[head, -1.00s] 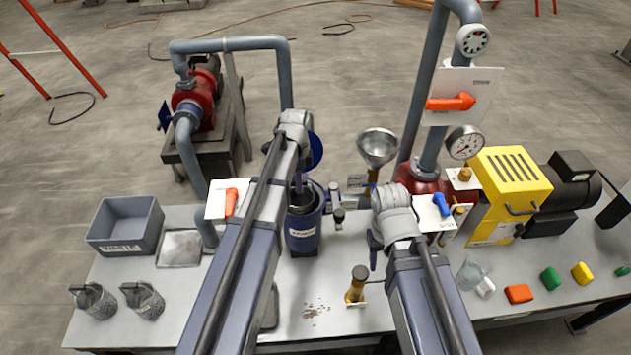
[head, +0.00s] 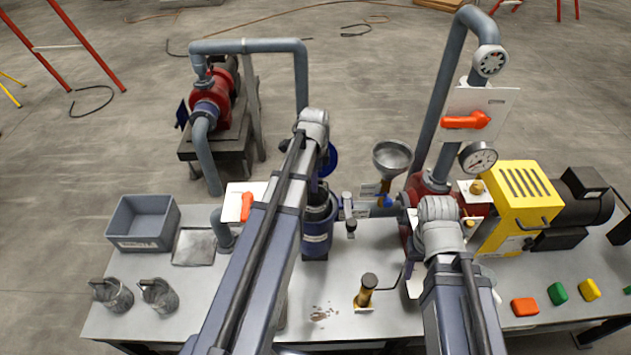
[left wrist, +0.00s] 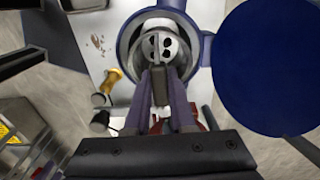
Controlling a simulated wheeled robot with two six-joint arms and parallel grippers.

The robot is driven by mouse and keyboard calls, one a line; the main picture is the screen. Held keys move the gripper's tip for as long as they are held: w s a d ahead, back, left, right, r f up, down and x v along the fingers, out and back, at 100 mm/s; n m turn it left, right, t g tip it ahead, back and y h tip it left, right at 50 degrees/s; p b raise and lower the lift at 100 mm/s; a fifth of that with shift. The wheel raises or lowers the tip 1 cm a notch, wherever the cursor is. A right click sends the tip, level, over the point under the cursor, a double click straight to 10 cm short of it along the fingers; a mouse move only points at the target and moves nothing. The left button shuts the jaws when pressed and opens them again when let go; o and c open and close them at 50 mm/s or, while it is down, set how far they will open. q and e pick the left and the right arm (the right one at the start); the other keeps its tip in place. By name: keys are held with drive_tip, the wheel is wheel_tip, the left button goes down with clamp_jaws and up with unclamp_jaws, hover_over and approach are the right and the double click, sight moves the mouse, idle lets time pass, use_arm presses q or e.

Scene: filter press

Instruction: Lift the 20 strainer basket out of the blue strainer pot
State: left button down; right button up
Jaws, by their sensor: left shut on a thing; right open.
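The blue strainer pot (head: 317,238) stands on the bench, open at the top. It also shows in the left wrist view (left wrist: 124,48). Its round blue lid (left wrist: 265,66) is swung aside. The grey strainer basket (left wrist: 160,45), with dark holes in its bottom, shows inside the pot's ring in the left wrist view. My left gripper (left wrist: 160,88) is over the pot, its fingers closed on the basket's handle, which they mostly hide. Whether the basket has risen is hard to tell. My right gripper is open beside the red pump, its fingertips largely hidden behind my right wrist (head: 440,218).
Two mesh baskets (head: 158,295) stand at the bench's left, before a grey bin (head: 143,222) and a flat tray (head: 194,247).

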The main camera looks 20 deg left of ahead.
use_arm(q)
drive_tip(key=shift+r+p, duration=5.35)
drive_tip(key=shift+r, duration=0.2)
drive_tip(key=s+d+r+p, duration=0.1)
drive_tip(key=s+d, duration=0.3)
drive_tip(key=s, duration=0.4)
drive_tip(key=shift+r, duration=0.2)
